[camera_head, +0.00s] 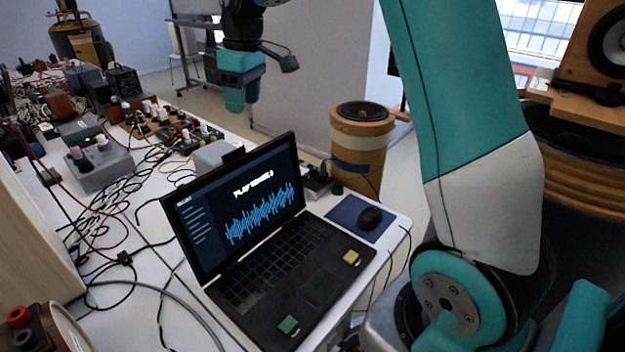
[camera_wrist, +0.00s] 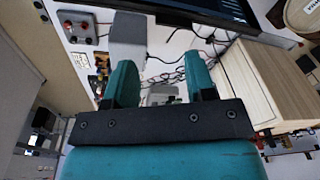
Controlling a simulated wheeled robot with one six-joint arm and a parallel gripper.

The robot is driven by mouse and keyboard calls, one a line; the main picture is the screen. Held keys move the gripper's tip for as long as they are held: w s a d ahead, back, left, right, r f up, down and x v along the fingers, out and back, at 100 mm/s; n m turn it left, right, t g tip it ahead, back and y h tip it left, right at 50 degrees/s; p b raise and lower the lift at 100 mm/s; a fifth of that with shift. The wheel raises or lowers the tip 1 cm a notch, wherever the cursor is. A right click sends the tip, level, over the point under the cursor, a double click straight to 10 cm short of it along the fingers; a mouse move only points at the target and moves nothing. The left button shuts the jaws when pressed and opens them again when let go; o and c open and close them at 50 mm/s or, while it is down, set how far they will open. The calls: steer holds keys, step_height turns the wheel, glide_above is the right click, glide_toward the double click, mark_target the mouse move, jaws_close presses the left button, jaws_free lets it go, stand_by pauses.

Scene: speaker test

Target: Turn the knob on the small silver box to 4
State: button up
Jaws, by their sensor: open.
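My gripper (camera_head: 237,98) hangs open and empty in the air beyond the laptop, at the upper middle of the head view. In the wrist view my gripper (camera_wrist: 161,82) has its two teal fingers wide apart. A grey-silver box (camera_head: 100,175) with a few knobs on top and a small green light sits on the table at the left. A plain silver box (camera_head: 212,157) stands behind the laptop, partly hidden by it. A pale box (camera_wrist: 128,36) shows beyond the left finger in the wrist view. I cannot tell which is the small silver box, nor read any knob setting.
An open laptop (camera_head: 262,275) with a blue waveform on screen stands in front. A mouse (camera_head: 370,218) lies on a blue pad to its right. Loose cables and several small devices crowd the left table. A wooden drum-like stand (camera_head: 360,165) is beyond the table's right edge.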

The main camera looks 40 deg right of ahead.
steer(key=w+d+f+b, duration=0.1)
steer(key=w+d+f, duration=0.3)
steer(key=d, duration=0.2)
steer(key=w+d+f+b, duration=0.2)
steer(key=w+d+f, duration=0.15)
steer(key=d, duration=0.35)
steer(key=m+h+b, duration=0.1)
steer(key=m+b, duration=0.1)
glide_above(313, 169)
step_height(313, 169, down, 8)
steer(key=shift+g, duration=0.4)
step_height(313, 169, down, 17)
steer(key=shift+w+f, duration=0.1)
steer(key=shift+c, duration=0.4)
steer(key=c, duration=0.8)
steer(key=shift+c, duration=0.2)
